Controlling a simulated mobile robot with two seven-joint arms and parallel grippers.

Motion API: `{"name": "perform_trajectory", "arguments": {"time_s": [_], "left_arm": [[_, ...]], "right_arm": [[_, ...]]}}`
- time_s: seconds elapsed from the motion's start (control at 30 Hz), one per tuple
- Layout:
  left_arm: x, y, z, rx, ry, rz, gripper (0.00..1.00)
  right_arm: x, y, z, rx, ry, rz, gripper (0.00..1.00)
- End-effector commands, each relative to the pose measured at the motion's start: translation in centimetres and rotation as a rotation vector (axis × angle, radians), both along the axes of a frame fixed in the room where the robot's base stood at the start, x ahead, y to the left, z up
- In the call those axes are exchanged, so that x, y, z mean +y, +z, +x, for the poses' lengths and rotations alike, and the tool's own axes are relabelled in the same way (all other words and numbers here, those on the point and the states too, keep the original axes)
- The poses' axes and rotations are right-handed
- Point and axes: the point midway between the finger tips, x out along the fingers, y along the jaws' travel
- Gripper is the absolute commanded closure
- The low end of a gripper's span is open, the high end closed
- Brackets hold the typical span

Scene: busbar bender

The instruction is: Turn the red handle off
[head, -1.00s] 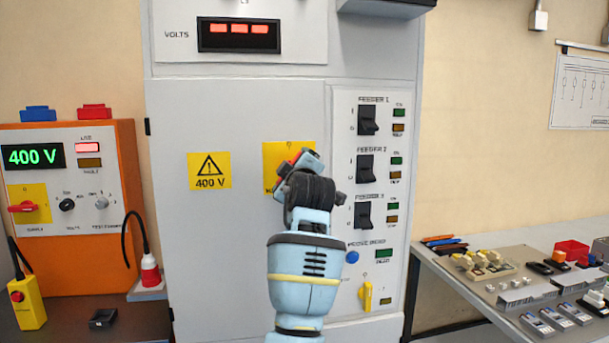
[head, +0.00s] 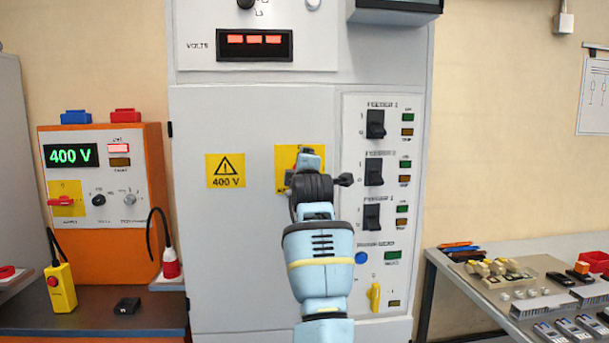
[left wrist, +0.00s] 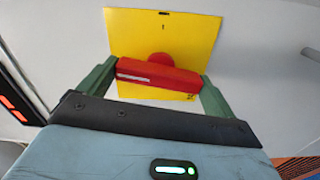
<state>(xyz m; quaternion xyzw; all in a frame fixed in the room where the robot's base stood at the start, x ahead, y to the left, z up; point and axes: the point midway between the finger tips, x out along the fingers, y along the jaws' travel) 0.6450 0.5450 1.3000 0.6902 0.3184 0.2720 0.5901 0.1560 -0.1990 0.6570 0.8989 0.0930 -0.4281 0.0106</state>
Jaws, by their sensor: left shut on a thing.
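The red handle (left wrist: 160,75) sits on a yellow plate (left wrist: 140,30) and fills the gap between my fingers in the left wrist view. It lies across the plate, nearly level there, with a white line near its left end. My left gripper (left wrist: 158,77) is shut on it, one green finger at each end. In the head view my left gripper (head: 309,160) covers most of the yellow plate (head: 285,155) on the grey cabinet door, and the handle is hidden behind it. My right gripper is not in view.
The cabinet (head: 240,240) has black feeder switches (head: 374,172) and a yellow lever (head: 375,297) on the right. An orange supply box (head: 145,220) with another red handle (head: 62,201) stands left. A bench (head: 500,285) with parts stands right.

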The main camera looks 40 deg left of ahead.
Motion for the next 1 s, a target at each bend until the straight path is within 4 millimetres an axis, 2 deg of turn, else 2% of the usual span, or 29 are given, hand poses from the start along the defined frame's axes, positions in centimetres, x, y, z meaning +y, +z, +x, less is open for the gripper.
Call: {"name": "perform_trajectory", "arguments": {"time_s": [0.3,0.9,0.93,1.0], "left_arm": [[-0.02,-0.01,0.01,-0.106,0.0,-0.091,0.5],[-0.01,-0.01,-0.01,-0.137,-0.001,-0.116,0.5],[-0.01,-0.01,-0.01,-0.137,-0.001,-0.116,0.05],[-0.01,0.0,-0.01,-0.137,-0.001,-0.116,0.0]], "right_arm": [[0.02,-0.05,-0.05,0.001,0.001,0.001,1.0],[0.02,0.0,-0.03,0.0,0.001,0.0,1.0],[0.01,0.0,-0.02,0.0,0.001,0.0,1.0],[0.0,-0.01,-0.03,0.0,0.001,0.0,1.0]]}}
